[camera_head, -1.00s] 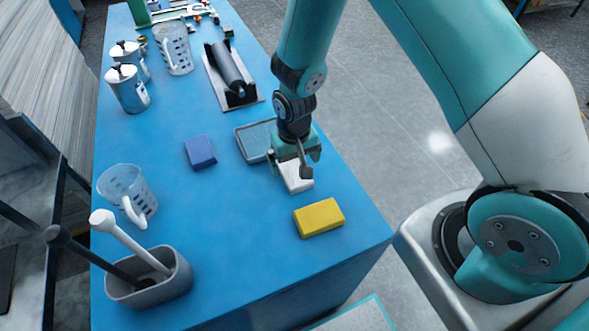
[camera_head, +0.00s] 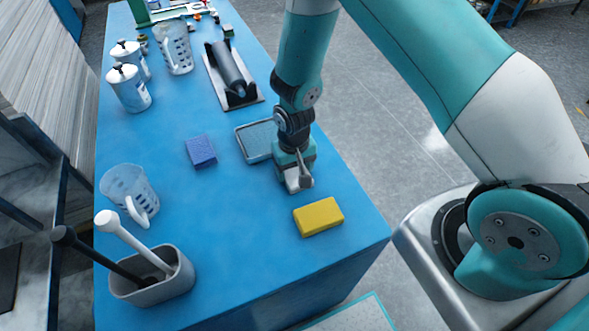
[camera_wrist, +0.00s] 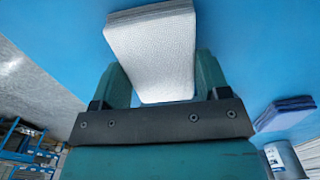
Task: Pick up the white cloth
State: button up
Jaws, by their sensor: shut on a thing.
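The white cloth (camera_wrist: 152,50) is a folded pad with a fine texture. In the wrist view it sits between the two fingers of my gripper (camera_wrist: 162,82), which is shut on it. In the head view my gripper (camera_head: 296,183) is low over the blue table, and only a small white part of the cloth (camera_head: 291,184) shows beside the fingers. I cannot tell whether the cloth touches the table.
A yellow sponge (camera_head: 319,217) lies just in front of my gripper, near the table's right edge. A grey tray (camera_head: 243,143) is right behind it. A clear jug (camera_head: 128,190) and a grey holder (camera_head: 155,289) stand front left.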

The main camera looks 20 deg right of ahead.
aim_at(294, 170)
jog(key=shift+r, duration=0.15)
notch_tip(294, 170, up, 20)
jog(key=b, duration=0.3)
